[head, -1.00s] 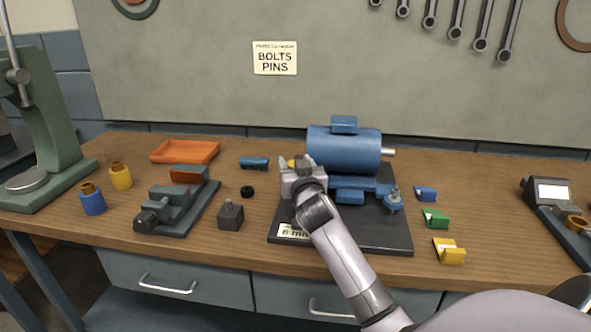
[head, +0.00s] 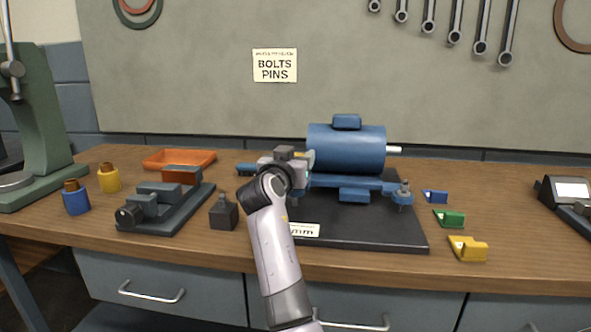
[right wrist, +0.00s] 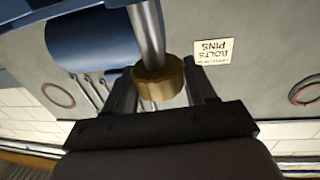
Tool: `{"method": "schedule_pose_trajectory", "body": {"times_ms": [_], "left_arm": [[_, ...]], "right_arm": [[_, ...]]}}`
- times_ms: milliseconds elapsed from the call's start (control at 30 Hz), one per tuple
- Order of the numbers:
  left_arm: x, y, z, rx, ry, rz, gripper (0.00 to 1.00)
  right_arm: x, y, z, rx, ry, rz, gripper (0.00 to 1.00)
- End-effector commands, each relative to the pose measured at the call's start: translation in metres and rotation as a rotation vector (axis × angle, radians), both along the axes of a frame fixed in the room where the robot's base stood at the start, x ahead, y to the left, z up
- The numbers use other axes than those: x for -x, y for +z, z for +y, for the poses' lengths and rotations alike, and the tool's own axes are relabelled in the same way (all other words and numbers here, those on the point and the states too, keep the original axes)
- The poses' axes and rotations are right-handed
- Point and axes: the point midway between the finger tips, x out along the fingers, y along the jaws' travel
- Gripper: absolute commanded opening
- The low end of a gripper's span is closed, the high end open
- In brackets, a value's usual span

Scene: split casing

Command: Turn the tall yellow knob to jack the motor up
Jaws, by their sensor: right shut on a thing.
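The blue motor (head: 346,148) sits on its blue frame on a black base plate (head: 390,238), its shaft pointing right. The tall yellow knob (head: 311,159) stands at the motor's left end and is mostly hidden behind my right gripper (head: 300,162). In the right wrist view, the brass-yellow knob (right wrist: 157,82) with its grey rod lies between both fingers of my right gripper, which is shut on it. The motor's blue body (right wrist: 97,42) shows beside the rod. My left gripper is not in view.
Green (head: 450,218), yellow (head: 467,248) and blue (head: 435,196) blocks lie right of the base plate. A grey vise (head: 165,205), a dark block (head: 223,212), an orange tray (head: 180,158) and two cups stand left. A blue jack (head: 403,193) is at the frame's right end.

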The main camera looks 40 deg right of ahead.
Motion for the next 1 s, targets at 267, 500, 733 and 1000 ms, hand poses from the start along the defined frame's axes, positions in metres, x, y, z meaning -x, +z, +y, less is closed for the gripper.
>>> {"method": "schedule_pose_trajectory", "body": {"times_ms": [267,500,733,1000], "left_arm": [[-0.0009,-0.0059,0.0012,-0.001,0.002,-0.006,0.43],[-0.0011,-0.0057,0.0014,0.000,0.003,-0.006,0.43],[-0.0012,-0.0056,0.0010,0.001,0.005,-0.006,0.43],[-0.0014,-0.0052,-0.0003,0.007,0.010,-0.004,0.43]], "right_arm": [[-0.0003,-0.0071,-0.0001,-0.007,-0.024,0.016,0.25],[-0.0002,-0.0077,-0.0002,-0.009,-0.024,0.017,0.25],[-0.0001,-0.0057,-0.0003,-0.007,-0.023,0.013,0.75],[-0.0001,-0.0030,-0.0005,-0.004,-0.022,0.007,0.75]]}}
